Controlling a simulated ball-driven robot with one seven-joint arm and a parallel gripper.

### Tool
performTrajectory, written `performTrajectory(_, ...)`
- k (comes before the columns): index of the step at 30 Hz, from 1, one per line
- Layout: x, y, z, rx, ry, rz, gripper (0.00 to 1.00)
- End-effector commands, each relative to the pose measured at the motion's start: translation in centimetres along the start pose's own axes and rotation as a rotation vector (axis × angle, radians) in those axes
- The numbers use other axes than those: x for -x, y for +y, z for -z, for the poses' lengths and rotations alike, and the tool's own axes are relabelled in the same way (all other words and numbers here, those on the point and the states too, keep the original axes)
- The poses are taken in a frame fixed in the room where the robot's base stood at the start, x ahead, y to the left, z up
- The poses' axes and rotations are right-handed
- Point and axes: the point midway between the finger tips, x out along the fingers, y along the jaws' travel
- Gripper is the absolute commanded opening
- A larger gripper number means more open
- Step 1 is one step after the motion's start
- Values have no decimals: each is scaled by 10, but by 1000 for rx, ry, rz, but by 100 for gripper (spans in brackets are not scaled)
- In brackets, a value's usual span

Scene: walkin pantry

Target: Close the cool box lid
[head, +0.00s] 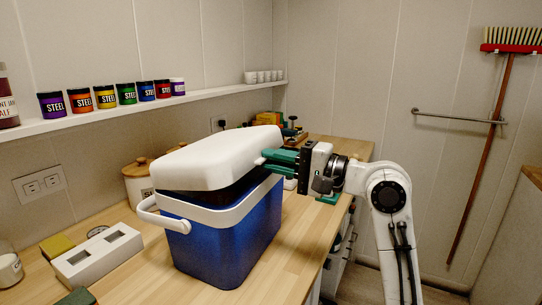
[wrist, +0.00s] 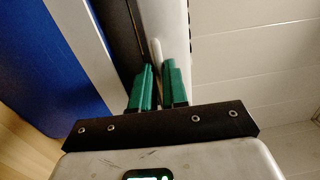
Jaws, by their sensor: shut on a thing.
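The cool box (head: 235,232) is blue with a white rim and a white carry handle (head: 160,218), and stands on the wooden counter. Its white lid (head: 212,156) is partly open, held tilted over the box with a dark gap between lid and rim. My gripper (head: 265,158), with green fingers, is at the lid's right edge and shut on it. In the wrist view, the green fingers of my gripper (wrist: 158,80) pinch a thin white part of the lid (wrist: 174,30). The blue box wall (wrist: 45,60) shows at the left. The inside of the box is mostly hidden.
A white two-slot block (head: 98,262) and a yellow sponge-like piece (head: 57,246) lie left of the box. A canister (head: 138,188) stands behind it. A shelf (head: 130,112) with several STEEL tins runs above. Free counter shows in front right of the box.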

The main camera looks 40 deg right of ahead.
Motion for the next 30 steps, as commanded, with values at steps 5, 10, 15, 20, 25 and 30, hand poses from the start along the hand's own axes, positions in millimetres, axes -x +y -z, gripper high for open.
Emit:
performTrajectory(5, 4, 15, 0, 0, 0, 70, 0)
performTrajectory(10, 5, 18, 0, 1, -1, 100, 0)
performTrajectory(15, 5, 19, -1, 3, -2, 109, 0)
performTrajectory(20, 4, 19, -1, 2, -3, 108, 0)
performTrajectory(25, 4, 19, -1, 2, -4, 108, 20)
performTrajectory(30, 4, 19, -1, 2, -4, 106, 36)
